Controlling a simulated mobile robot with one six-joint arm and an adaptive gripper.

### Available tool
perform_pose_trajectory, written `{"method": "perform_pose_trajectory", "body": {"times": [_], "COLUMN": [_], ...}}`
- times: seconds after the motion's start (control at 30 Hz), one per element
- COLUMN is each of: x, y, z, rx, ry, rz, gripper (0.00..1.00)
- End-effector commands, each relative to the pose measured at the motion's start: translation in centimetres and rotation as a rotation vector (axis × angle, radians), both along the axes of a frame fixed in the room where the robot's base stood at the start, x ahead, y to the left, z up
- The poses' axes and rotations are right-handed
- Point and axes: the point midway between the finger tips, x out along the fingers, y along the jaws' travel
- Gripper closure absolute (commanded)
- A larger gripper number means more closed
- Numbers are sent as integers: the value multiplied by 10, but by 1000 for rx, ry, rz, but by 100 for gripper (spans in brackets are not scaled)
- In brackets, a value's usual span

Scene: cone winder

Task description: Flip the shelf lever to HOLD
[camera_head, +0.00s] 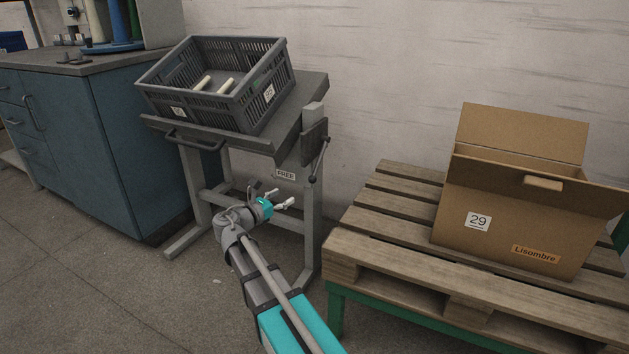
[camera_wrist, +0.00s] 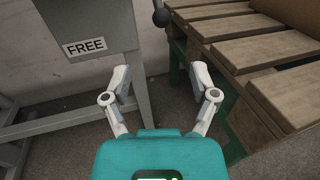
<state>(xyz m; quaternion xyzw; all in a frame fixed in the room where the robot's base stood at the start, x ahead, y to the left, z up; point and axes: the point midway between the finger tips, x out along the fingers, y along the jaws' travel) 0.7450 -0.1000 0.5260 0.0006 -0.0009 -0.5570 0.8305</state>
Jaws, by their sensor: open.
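The shelf lever (camera_head: 319,162) is a thin dark rod on the right side of the grey shelf stand, slanting steeply with its lower ball end down. In the wrist view its dark ball knob (camera_wrist: 161,17) shows at the top centre, beyond my fingertips. A white FREE label (camera_head: 285,174) is on the stand left of the lever's lower end; it also shows in the wrist view (camera_wrist: 86,46). No HOLD label is readable. My gripper (camera_head: 281,198) is open and empty, below and left of the knob in the head view, apart from it.
A grey crate (camera_head: 205,112) with white cones sits on the tilted shelf. A wooden pallet (camera_head: 400,240) on a green frame stands close on the right, bearing a cardboard box (camera_head: 500,220). A blue cabinet (camera_head: 80,150) is at left. Open floor lies in front.

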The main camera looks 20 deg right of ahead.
Motion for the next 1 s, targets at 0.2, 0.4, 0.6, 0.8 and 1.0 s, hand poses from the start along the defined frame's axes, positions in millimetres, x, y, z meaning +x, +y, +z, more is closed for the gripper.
{"method": "perform_pose_trajectory", "body": {"times": [0.2, 0.4, 0.6, 0.8, 1.0], "x": [7, 17, 28, 40, 48], "y": [-17, -41, -68, -96, -116], "z": [0, 0, 0, 0, 0], "rx": [1, 1, 1, 1, 1], "ry": [-1, -1, -1, -1, -1], "rz": [-2, -3, -3, -3, -2], "gripper": [24, 24, 24, 24, 24]}}
